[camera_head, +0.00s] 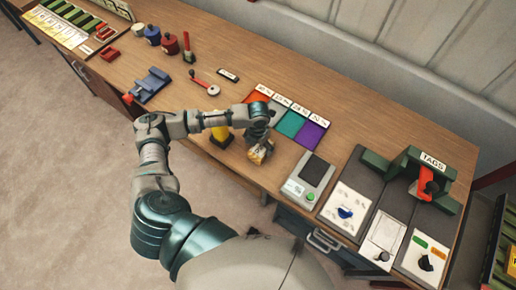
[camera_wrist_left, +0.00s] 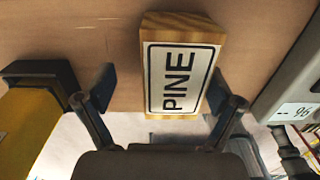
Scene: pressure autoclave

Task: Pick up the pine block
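The pine block (camera_wrist_left: 184,70) is a wooden block with a white label reading PINE. In the wrist view it stands out beyond and partly between the fingers of my left gripper (camera_wrist_left: 162,90). A gap shows between the block and the left-hand finger; the right-hand finger is close to the block's side, and I cannot tell if it touches. In the head view my left gripper (camera_head: 261,143) is over the pine block (camera_head: 257,156) near the table's front edge, hiding part of it. The left gripper is open. My right gripper is not in view.
A yellow object with a black part (camera_head: 220,137) stands just left of the block. A scale (camera_head: 310,181) is to its right. Coloured squares (camera_head: 291,123) lie behind. A green TAGS stand (camera_head: 420,178) is further right.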

